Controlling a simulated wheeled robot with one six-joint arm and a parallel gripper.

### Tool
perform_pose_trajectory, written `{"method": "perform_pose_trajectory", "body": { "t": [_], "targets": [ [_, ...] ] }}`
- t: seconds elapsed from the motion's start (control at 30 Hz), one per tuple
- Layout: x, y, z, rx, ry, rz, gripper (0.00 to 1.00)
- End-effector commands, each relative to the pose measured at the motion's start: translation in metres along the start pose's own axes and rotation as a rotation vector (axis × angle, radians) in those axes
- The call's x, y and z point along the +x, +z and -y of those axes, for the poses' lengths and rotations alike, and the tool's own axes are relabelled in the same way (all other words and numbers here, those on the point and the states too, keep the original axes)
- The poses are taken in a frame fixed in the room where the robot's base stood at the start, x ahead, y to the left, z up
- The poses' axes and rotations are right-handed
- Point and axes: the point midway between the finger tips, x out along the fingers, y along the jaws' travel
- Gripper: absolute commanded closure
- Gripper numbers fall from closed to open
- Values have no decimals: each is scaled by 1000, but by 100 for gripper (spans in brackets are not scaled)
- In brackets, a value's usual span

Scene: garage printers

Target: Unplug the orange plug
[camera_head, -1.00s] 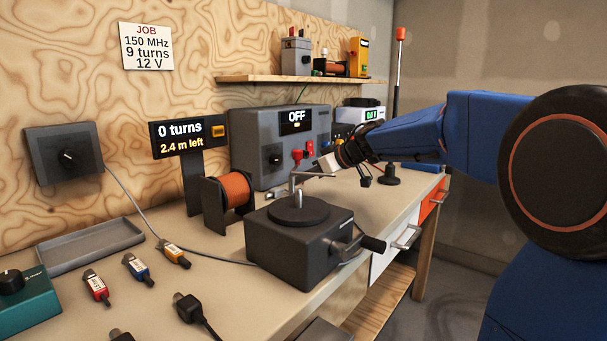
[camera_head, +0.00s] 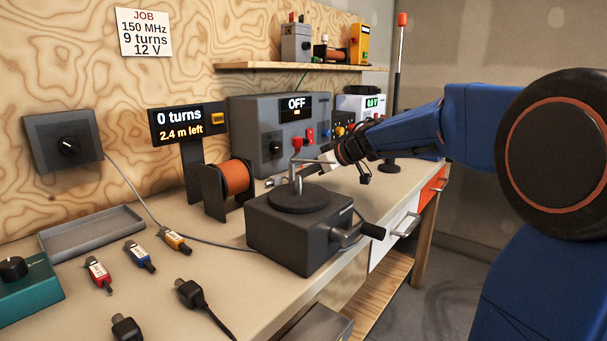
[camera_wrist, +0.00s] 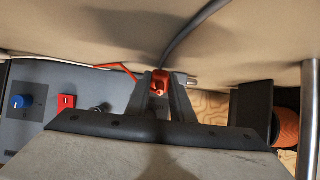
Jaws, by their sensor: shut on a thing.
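In the wrist view my gripper (camera_wrist: 160,92) is shut on a small orange-red plug (camera_wrist: 160,77). An orange wire (camera_wrist: 122,70) runs off to the left close beside it. In the head view my gripper (camera_head: 328,158) is low over the bench, behind the crank winder and in front of the grey power supply. The held plug cannot be made out there. I cannot tell whether the plug still sits in a socket.
The crank winder (camera_head: 300,238) with its upright post stands close to my gripper. The grey power supply (camera_head: 250,120) reads OFF. A copper wire spool (camera_head: 236,178) stands left of the winder. Several loose connectors lie at front left, including a yellow-orange one (camera_head: 175,240). A grey cable (camera_wrist: 185,38) runs nearby.

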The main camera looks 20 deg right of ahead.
Motion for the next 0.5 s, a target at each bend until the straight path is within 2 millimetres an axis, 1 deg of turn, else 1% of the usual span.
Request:
{"method": "perform_pose_trajectory", "body": {
  "t": [0.03, 0.07, 0.1, 0.37, 0.5],
  "targets": [
    [0, 0, 0, 0, 0, 0, 74],
    [0, 0, 0, 0, 0, 0, 67],
    [0, 0, 0, 0, 0, 0, 57],
    [0, 0, 0, 0, 0, 0, 57],
    [-5, 0, 0, 0, 1, -1, 57]
  ]
}}
